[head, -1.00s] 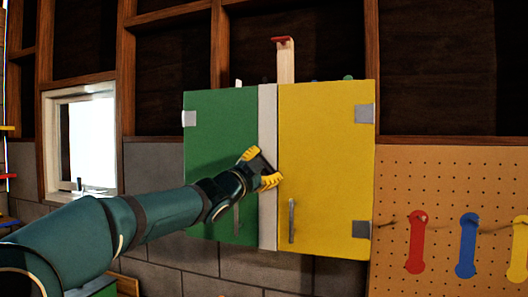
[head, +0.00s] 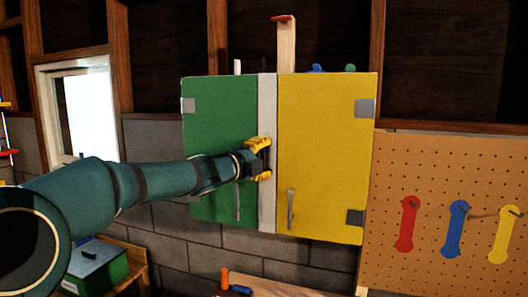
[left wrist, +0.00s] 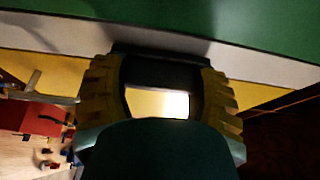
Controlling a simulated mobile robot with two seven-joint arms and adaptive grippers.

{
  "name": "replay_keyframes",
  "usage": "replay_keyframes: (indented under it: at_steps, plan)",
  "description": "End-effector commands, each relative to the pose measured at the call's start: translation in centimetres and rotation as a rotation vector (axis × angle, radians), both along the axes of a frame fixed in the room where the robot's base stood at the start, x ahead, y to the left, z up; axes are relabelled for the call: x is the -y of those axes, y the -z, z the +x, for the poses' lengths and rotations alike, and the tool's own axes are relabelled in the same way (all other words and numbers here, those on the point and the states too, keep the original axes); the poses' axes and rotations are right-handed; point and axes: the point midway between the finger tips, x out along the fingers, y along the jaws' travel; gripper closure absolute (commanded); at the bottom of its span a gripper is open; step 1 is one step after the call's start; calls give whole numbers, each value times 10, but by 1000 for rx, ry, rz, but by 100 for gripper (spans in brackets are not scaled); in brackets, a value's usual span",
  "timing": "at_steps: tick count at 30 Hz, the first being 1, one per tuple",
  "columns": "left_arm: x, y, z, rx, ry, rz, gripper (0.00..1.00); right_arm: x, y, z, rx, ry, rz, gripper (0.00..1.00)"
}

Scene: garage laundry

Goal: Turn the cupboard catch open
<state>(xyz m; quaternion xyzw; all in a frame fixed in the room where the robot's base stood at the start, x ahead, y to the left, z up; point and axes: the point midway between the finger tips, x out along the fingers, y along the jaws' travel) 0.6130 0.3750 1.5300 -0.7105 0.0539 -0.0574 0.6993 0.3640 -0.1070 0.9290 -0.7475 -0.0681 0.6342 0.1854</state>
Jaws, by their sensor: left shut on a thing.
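The wall cupboard has a green left door (head: 215,115) and a yellow right door (head: 330,150), with a pale upright strip (head: 267,210) between them. Both doors are shut. My left gripper (head: 266,158) is at this strip, its yellow fingers one above the other, shut on the cupboard catch. In the left wrist view the two fingers (left wrist: 160,65) stand against the strip, with green and yellow door faces on either side. My right gripper is not in view.
Grey bar handles hang low on the green door (head: 238,203) and yellow door (head: 291,210). A bench (head: 290,287) with small tools stands below. A wooden post (head: 286,50) rises above the cupboard.

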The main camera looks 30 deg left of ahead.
Motion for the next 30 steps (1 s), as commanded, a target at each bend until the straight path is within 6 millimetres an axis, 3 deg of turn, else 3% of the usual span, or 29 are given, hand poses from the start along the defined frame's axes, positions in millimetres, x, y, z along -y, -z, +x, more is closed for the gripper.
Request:
replay_keyframes:
  at_steps: [17,18,20,21,30]
  plan:
    - [-2,-1,0,-6,-4,34,73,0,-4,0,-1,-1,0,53]
    - [-2,-1,0,-6,-4,33,28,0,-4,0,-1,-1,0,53]
    - [-2,-1,0,-5,-4,33,7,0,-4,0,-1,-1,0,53]
    - [-1,-1,0,-6,-4,33,4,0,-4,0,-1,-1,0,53]
    - [-1,-1,-1,-6,-2,31,4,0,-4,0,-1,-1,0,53]
